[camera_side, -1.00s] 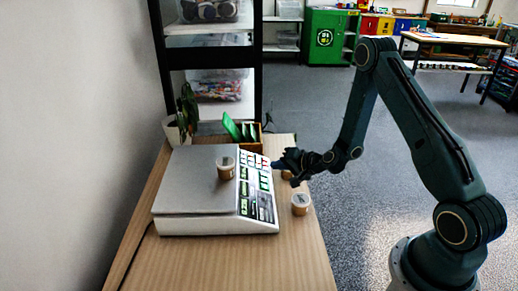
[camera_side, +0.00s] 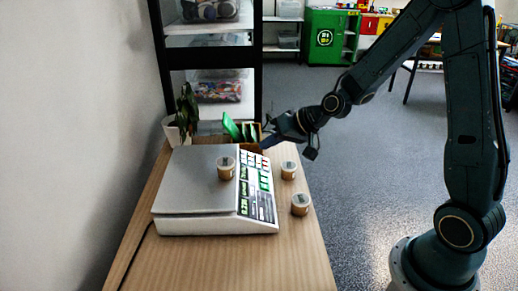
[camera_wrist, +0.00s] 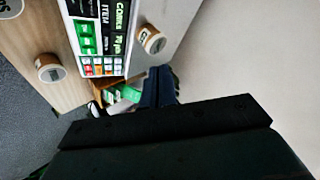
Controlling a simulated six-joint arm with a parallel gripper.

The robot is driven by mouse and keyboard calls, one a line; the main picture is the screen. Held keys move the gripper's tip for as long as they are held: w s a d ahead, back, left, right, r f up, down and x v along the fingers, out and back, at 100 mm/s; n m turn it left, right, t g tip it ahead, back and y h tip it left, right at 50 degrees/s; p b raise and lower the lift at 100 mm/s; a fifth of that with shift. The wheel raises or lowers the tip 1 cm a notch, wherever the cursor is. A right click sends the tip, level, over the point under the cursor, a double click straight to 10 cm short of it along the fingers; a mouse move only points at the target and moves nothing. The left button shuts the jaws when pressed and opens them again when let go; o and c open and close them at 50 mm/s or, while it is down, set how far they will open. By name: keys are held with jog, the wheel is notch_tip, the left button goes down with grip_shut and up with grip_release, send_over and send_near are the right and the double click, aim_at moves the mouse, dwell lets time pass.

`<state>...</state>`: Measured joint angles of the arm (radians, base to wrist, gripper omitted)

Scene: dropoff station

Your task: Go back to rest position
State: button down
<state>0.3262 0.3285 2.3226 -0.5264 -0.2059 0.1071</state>
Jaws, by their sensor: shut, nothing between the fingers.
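My gripper (camera_side: 268,142) is shut and empty in the side view, above the table near the scale's far right corner. It points left and down. In the wrist view its dark blue fingers (camera_wrist: 158,88) are together with nothing between them. The white scale (camera_side: 215,226) stands on the wooden table (camera_side: 290,265). One small lidded cup (camera_side: 226,169) is on the scale's metal plate. Two similar cups, one farther (camera_side: 289,171) and one nearer (camera_side: 300,205), stand on the table to the right of the scale. All are apart from my gripper.
A wooden box with green cards (camera_side: 232,127) is at the table's far end, close behind my gripper. A potted plant (camera_side: 187,110) stands left of it. A black shelf rack (camera_side: 210,58) rises behind.

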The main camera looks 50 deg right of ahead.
jog(key=s+r+n+g+h, duration=0.1)
jog(key=s+r, duration=0.3)
jog(key=s, duration=0.5)
jog(key=s+a+r+n+g+h, duration=0.1)
jog(key=s+r, duration=0.3)
jog(key=s, duration=0.5)
jog(key=s+r+n+g+h, duration=0.1)
jog(key=s+r+n, duration=0.1)
jog(key=s+r, duration=0.3)
jog(key=s, duration=0.4)
jog(key=shift+a+h, duration=0.3)
jog(key=shift+r, duration=0.15)
